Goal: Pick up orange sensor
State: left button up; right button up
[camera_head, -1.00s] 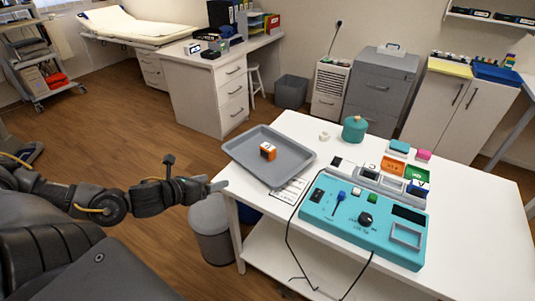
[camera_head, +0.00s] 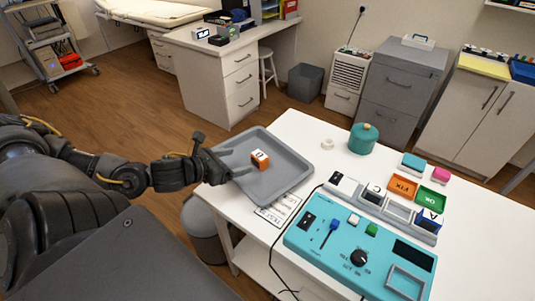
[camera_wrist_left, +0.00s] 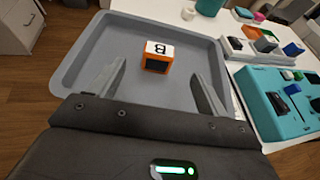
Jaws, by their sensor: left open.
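The orange sensor (camera_head: 260,160) is a small orange block with a white, lettered face and a dark side. It lies in the grey tray (camera_head: 284,187) at the left end of the white table. My left gripper (camera_head: 242,162) is open and reaches over the tray's left rim, with the sensor just beyond its fingertips. In the left wrist view the sensor (camera_wrist_left: 157,57) sits ahead of the two spread fingers (camera_wrist_left: 155,80), apart from both. My right gripper is not in view.
A teal console (camera_head: 358,250) with knobs and switches stands right of the tray, with a rack of coloured blocks behind it. A black cable runs down the table's front.

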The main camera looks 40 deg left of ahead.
aim_at(258, 156)
pick_arm(q)
jog(key=shift+s, duration=0.1)
jog(key=shift+w+f+b, duration=0.25)
jog(key=shift+b, duration=0.5)
jog(key=shift+b+x, duration=0.75)
jog(key=shift+x, duration=1.05)
jog(key=shift+w+d+r, duration=0.1)
jog(key=shift+w+d, duration=0.05)
jog(key=shift+w, duration=0.1)
jog(key=shift+w+f, duration=0.2)
jog(key=shift+w, duration=0.15)
jog(key=p+x, duration=0.1)
jog(key=x, duration=0.2)
jog(key=shift+w, duration=0.4)
jog(key=shift+w+d+f, duration=0.15)
jog(key=shift+w+f, duration=0.2)
jog(key=shift+w, duration=0.1)
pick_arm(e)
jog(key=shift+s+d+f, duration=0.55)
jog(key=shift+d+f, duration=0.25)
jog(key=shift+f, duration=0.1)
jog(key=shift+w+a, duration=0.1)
